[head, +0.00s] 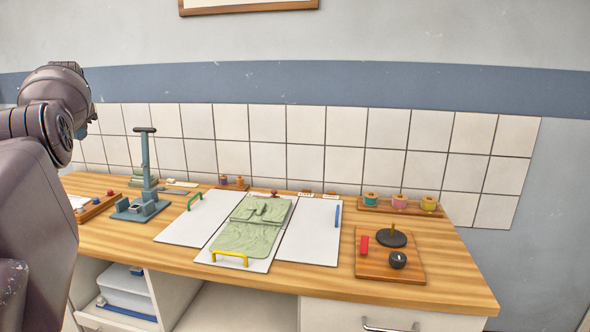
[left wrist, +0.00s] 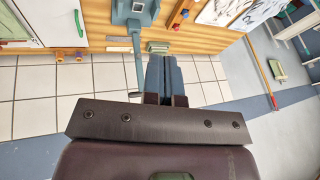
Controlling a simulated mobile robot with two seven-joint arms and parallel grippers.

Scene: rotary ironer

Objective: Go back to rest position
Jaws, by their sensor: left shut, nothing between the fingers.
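My left arm (head: 40,190) comes in at the left edge of the head view, raised beside the left end of the table. My left gripper (left wrist: 166,62) shows in the left wrist view with its fingers together and nothing between them. It is apart from the table and its objects. In the head view the fingers are mostly hidden behind my arm. My right arm and gripper are in neither view.
The wooden table (head: 450,262) holds white boards (head: 310,245) with a folded green cloth (head: 247,237), a blue-grey press stand (head: 143,207), a wooden tray with a black disc (head: 392,237) and a spool rack (head: 360,208). A tiled wall (head: 345,127) stands behind.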

